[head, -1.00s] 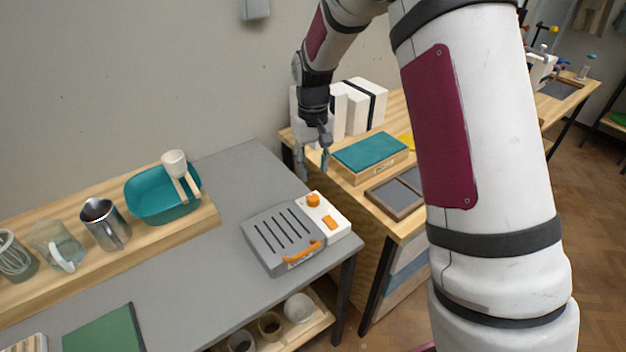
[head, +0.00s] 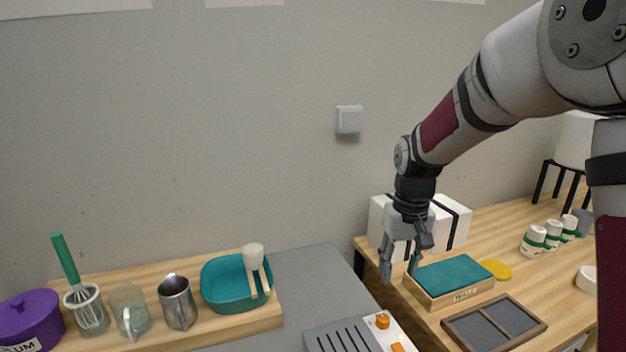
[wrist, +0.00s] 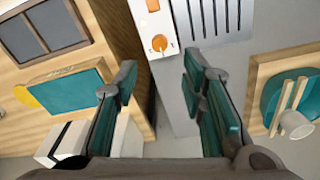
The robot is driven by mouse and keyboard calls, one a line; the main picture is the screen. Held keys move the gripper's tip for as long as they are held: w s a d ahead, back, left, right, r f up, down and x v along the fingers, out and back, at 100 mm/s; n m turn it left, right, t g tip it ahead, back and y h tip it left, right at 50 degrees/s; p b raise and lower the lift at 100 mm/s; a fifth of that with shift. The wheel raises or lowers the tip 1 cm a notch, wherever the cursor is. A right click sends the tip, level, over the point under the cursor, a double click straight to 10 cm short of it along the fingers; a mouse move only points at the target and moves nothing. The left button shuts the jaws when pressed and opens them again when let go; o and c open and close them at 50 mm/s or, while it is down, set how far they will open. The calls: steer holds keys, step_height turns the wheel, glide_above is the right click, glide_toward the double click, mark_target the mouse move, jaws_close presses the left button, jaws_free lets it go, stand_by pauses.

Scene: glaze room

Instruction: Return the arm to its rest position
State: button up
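My gripper (head: 400,262) hangs from my raised arm, pointing down, above the gap between the grey bench and the wooden table. In the wrist view my gripper (wrist: 158,88) has its two teal-padded fingers spread wide with nothing between them. Below and beyond the fingers lie the edge of the grey bench and the white panel with orange controls (wrist: 160,30). In the head view the fingertips are just left of the teal-topped box (head: 450,275).
The wooden table holds white boxes (head: 455,222), a dark divided tray (head: 494,322) and white jars (head: 533,240). The grey bench holds a slotted device (head: 345,338). On its raised shelf stand a teal basin (head: 225,290), a metal pitcher (head: 177,302) and a purple pot (head: 30,318).

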steer(key=s+r+t, duration=0.2)
steer(key=s+r, duration=0.8)
steer(key=s, duration=0.3)
steer(key=s+t, duration=0.1)
steer(key=s, duration=1.4)
steer(key=shift+d+r+m+t, duration=0.15)
steer(key=shift+r+m+t, duration=0.15)
steer(key=shift+t, duration=0.1)
